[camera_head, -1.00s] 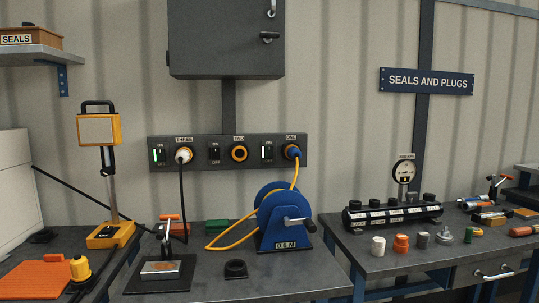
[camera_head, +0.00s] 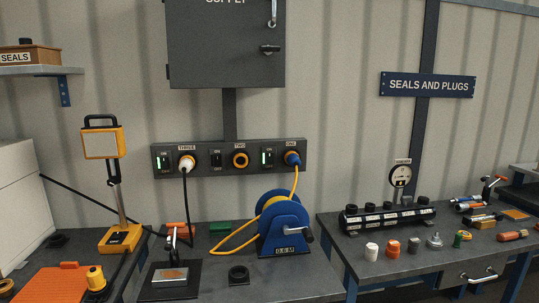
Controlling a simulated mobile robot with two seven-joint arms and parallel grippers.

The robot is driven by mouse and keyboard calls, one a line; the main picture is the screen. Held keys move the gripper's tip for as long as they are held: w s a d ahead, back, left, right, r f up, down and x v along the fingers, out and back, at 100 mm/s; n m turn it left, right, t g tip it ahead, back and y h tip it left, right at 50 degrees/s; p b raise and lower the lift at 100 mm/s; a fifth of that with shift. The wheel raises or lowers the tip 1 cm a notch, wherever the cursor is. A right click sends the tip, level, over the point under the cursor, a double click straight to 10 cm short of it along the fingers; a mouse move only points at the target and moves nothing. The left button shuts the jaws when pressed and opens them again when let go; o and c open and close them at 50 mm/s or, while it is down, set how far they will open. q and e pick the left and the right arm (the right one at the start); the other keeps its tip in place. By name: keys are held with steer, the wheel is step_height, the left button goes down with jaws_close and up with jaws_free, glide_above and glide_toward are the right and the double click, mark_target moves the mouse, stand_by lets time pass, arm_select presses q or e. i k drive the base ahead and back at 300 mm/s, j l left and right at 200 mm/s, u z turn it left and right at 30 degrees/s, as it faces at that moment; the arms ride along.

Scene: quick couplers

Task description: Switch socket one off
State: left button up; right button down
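A dark socket panel (camera_head: 200,170) is fixed to the wall, with sockets labelled three, two and one from left to right. Socket one, at the right end, holds a blue plug (camera_head: 292,159) with a yellow cable. The switch (camera_head: 267,157) just left of it shows a lit green strip. Neither of my grippers is in view.
A blue cable reel (camera_head: 283,225) stands on the bench below socket one, its yellow cable (camera_head: 232,247) looping left. A grey supply cabinet (camera_head: 225,50) hangs above the panel. A work lamp (camera_head: 112,180) stands at left. Air is clear before the panel.

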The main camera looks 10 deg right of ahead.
mark_target(268, 156)
steer(key=i+j, duration=0.1)
steer(key=i, duration=0.5)
steer(key=i+j, duration=0.1)
steer(key=i, duration=0.5)
steer(key=l+z, duration=0.05)
